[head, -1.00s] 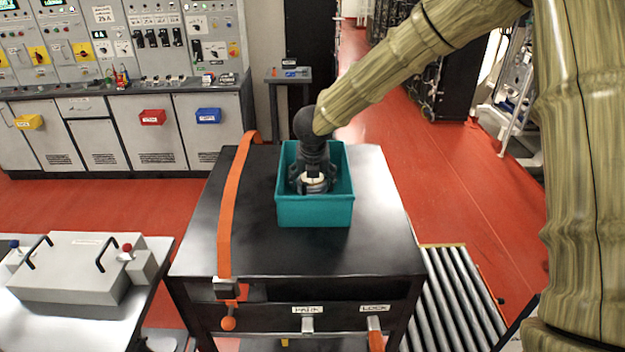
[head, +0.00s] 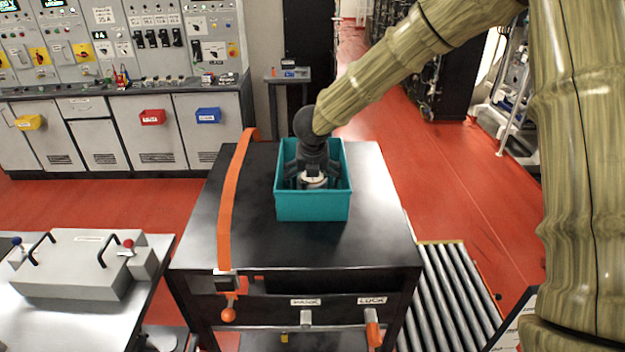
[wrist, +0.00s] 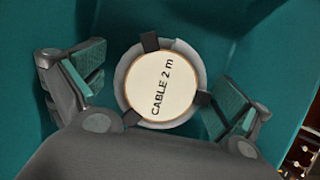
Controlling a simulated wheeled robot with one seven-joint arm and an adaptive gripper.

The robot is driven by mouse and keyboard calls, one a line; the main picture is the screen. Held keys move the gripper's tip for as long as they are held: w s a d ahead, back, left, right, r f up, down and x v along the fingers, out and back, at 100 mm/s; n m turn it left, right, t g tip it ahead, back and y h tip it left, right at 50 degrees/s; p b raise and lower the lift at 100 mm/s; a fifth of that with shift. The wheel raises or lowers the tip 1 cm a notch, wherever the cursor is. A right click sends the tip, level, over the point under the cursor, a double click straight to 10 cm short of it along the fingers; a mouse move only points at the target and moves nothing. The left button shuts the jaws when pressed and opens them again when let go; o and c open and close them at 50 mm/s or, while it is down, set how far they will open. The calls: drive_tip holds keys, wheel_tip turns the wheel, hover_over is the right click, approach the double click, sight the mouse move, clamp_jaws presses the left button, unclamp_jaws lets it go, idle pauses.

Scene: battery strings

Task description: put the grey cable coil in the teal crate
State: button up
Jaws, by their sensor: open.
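The teal crate (head: 312,207) stands on the black-topped cart. The grey cable coil (wrist: 122,72) lies inside the crate, with a cream disc marked "CABLE 2 m" on its face and dark straps around its ring. My gripper (wrist: 160,95) is down inside the crate, with its fingers spread wide on either side of the coil. In the wrist view there are gaps between both fingers and the coil. In the head view, my gripper (head: 312,178) partly hides the coil.
The cart top (head: 245,240) is mostly bare. An orange strap (head: 228,200) runs over its left side. A workbench with a grey box (head: 75,265) stands at the left. Rollers (head: 455,290) lie low at the right. A control panel lines the back wall.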

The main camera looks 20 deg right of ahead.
drive_tip(key=shift+w+r, duration=0.1)
drive_tip(key=shift+r, duration=0.05)
drive_tip(key=b+v, duration=0.3)
drive_tip(key=v, duration=0.9)
